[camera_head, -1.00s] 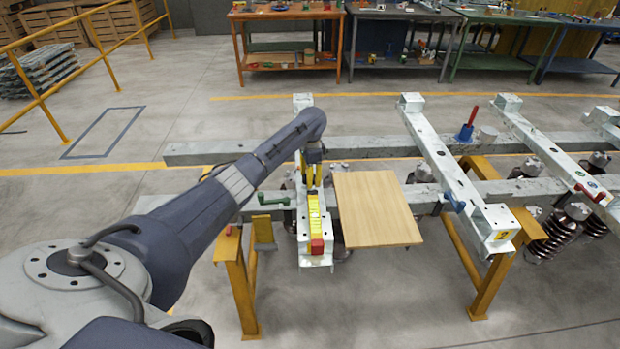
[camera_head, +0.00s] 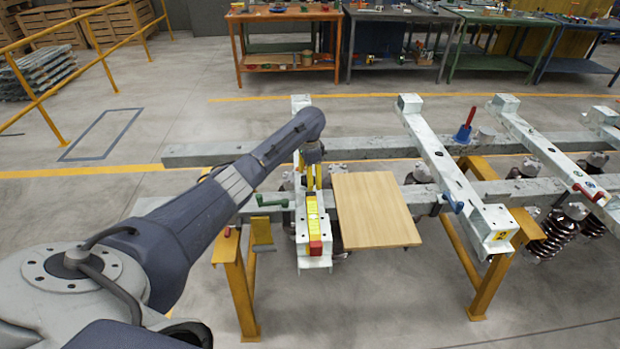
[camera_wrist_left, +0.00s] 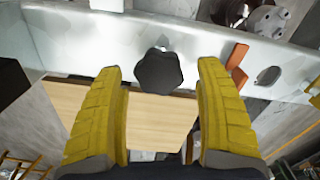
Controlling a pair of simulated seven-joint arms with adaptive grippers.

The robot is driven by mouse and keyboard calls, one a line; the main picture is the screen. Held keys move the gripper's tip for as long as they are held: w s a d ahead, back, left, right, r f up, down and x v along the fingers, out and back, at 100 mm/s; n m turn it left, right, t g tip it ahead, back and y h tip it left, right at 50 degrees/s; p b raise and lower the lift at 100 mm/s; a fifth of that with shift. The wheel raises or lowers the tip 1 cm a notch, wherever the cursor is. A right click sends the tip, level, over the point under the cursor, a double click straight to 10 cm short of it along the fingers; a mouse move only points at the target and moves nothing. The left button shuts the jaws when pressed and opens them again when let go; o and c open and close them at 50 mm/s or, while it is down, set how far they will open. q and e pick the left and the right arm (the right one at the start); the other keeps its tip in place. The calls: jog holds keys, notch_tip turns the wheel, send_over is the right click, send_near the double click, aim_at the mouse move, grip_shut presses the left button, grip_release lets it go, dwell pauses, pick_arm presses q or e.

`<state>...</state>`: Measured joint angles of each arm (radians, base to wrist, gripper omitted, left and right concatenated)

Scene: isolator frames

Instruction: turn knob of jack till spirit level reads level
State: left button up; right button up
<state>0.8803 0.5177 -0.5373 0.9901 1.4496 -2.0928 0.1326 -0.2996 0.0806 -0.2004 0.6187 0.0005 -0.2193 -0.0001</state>
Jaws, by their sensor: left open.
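A black lobed knob (camera_wrist_left: 159,72) shows in the left wrist view against the side of a pale metal beam. My left gripper (camera_wrist_left: 159,66) is open, its yellow fingers on either side of the knob with visible gaps; I cannot tell whether the tips are level with it in depth. In the head view my left gripper (camera_head: 313,178) points down over the pale crossbeam. A yellow bar with a red end, seemingly the spirit level (camera_head: 313,213), lies along that crossbeam; its bubble is too small to read. The knob cannot be made out in the head view. My right gripper is not in view.
A wooden board (camera_head: 372,210) lies just right of the crossbeam. A green crank handle (camera_head: 271,201) sits to its left. Yellow trestles (camera_head: 240,285) support the frame. More crossbeams (camera_head: 450,170) stand to the right, one with a blue handle (camera_head: 453,202).

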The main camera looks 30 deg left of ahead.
pick_arm(q)
notch_tip(320, 180, up, 12)
dwell(0.6)
jog(key=shift+f, duration=0.1)
